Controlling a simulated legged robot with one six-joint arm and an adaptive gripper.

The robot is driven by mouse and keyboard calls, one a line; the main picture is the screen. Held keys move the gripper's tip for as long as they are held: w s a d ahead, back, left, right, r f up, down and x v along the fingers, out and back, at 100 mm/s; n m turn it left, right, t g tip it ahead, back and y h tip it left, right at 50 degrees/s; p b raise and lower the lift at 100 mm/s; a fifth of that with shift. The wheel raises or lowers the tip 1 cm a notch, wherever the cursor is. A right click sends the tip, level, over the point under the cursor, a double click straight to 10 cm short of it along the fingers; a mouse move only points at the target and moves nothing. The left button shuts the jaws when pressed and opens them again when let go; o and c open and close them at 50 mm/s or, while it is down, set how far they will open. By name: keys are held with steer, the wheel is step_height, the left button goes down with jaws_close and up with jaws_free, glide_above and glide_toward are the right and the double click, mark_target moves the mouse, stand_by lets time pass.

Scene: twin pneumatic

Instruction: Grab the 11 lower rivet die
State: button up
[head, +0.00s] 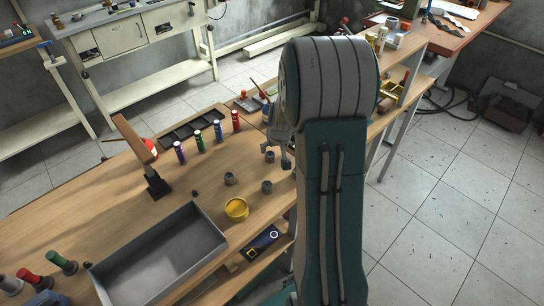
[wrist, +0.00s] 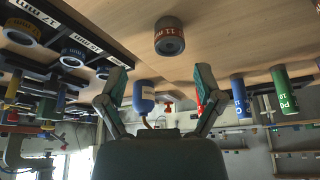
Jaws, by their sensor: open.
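In the wrist view a short dark grey cylinder with a hole and a red band marked "11" (wrist: 169,37) stands beyond my open fingers. My gripper (wrist: 162,82) is open with nothing between its fingertips, and the die is apart from them. In the head view my gripper (head: 279,148) hangs over the bench beside several small grey cylinders, among them one nearer the yellow tin (head: 230,178) and one near my arm (head: 267,187). I cannot tell which of these is the 11 die. My arm hides part of the bench.
A grey open tray (head: 120,272) and a yellow tin (head: 237,209) stand at the front of the bench. Black racks with labelled rings (wrist: 75,48) show in the wrist view.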

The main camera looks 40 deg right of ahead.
mark_target(269, 155)
steer(key=shift+w+a+f, duration=0.25)
steer(key=shift+a+f, duration=0.45)
steer(key=x, duration=0.3)
steer(key=shift+w+d+f, duration=0.1)
steer(key=shift+d+f, duration=0.2)
steer(key=shift+d, duration=0.35)
steer(key=shift+a, duration=0.25)
steer(key=c, duration=0.9)
steer(key=shift+a+r, duration=0.1)
steer(key=shift+a, duration=0.2)
jaws_close()
